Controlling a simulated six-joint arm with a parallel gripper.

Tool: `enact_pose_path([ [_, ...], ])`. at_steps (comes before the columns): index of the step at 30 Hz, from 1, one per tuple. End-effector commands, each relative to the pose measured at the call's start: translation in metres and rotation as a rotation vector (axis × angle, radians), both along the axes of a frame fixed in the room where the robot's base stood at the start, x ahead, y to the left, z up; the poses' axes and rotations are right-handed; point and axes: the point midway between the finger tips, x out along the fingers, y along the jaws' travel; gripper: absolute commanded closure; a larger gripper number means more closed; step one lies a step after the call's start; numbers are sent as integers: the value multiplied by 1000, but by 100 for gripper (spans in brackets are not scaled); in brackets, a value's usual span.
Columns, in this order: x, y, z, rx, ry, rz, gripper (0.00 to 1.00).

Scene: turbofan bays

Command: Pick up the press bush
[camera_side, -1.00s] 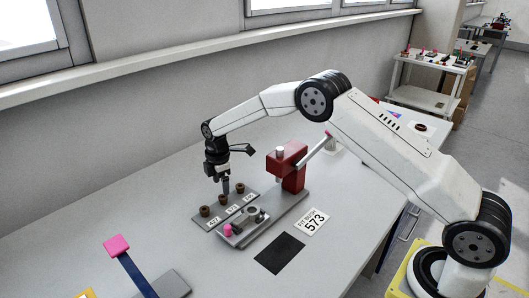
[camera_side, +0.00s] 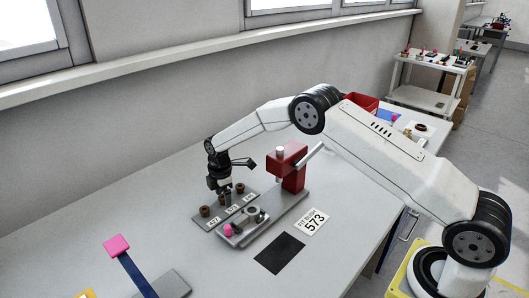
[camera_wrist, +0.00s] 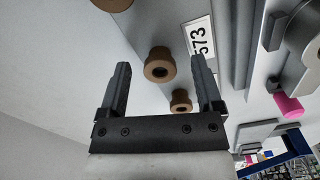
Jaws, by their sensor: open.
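Brown flanged bushes sit in a row on a grey labelled plate (camera_side: 212,226). In the wrist view the press bush beside the 573 label (camera_wrist: 158,66) lies between my open fingers, with clear space on both sides. A second bush (camera_wrist: 181,101) sits beyond it and a third (camera_wrist: 112,3) is cut by the top edge. In the side view my gripper (camera_side: 226,197) points down over the middle of the row and partly hides the middle bush. One bush (camera_side: 205,211) shows to its left and one (camera_side: 240,188) to its right.
A grey fixture with a pink knob (camera_side: 228,230) stands just in front of the bush plate. A red press (camera_side: 291,168) stands behind to the right. A card reading 573 (camera_side: 315,222) and a black mat (camera_side: 279,254) lie on the table.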

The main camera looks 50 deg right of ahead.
Motion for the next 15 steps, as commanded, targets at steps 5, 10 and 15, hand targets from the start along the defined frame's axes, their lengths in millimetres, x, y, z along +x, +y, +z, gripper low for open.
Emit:
enact_pose_path([
  [5, 0, 0, 0, 0, 0, 0, 57],
  [10, 0, 0, 0, 0, 0, 0, 100],
  [15, 0, 0, 0, 0, 0, 0, 100],
])
